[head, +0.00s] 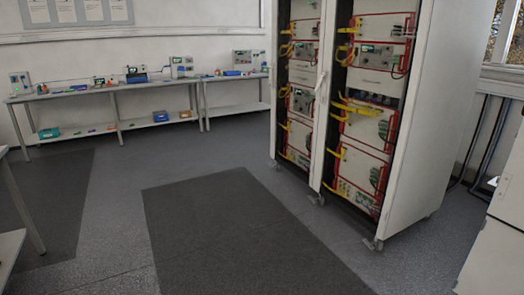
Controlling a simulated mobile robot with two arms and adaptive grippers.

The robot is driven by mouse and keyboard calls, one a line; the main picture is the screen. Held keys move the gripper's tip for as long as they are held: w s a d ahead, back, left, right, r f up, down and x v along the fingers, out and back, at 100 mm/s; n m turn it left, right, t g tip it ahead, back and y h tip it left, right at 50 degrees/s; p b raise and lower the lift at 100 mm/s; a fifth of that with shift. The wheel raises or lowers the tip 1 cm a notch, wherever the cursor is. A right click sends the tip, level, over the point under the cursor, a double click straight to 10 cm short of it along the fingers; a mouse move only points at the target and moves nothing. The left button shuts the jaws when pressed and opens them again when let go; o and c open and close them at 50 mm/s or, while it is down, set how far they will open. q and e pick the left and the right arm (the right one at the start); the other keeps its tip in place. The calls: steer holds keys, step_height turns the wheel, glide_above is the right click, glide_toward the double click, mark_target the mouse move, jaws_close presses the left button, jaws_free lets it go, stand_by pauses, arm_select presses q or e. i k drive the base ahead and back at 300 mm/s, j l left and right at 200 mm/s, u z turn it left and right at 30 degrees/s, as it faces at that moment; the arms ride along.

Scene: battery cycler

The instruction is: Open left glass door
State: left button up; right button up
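A tall white cabinet (436,120) stands right of centre on castors, with two bays of red-framed instruments and yellow cables. The left bay's front (299,100) is framed in white, and the instruments show clearly through it. I cannot make out the glass itself or tell surely whether this door is shut. A pale handle (320,84) sits on the upright between the two bays. The right bay's front (368,112) looks alike. Neither of my grippers is in the head view.
A dark mat (235,235) lies on the open grey floor before the cabinet. Workbenches (110,88) with small devices line the back wall. A table (12,240) is cut off at the left edge. A white box-like thing (497,245) stands at the right edge.

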mark_target(275, 12)
steer(key=i, duration=2.8)
steer(key=i+j, duration=0.1)
steer(key=i, duration=2.65)
steer(key=l+z, duration=0.05)
steer(key=l, duration=0.05)
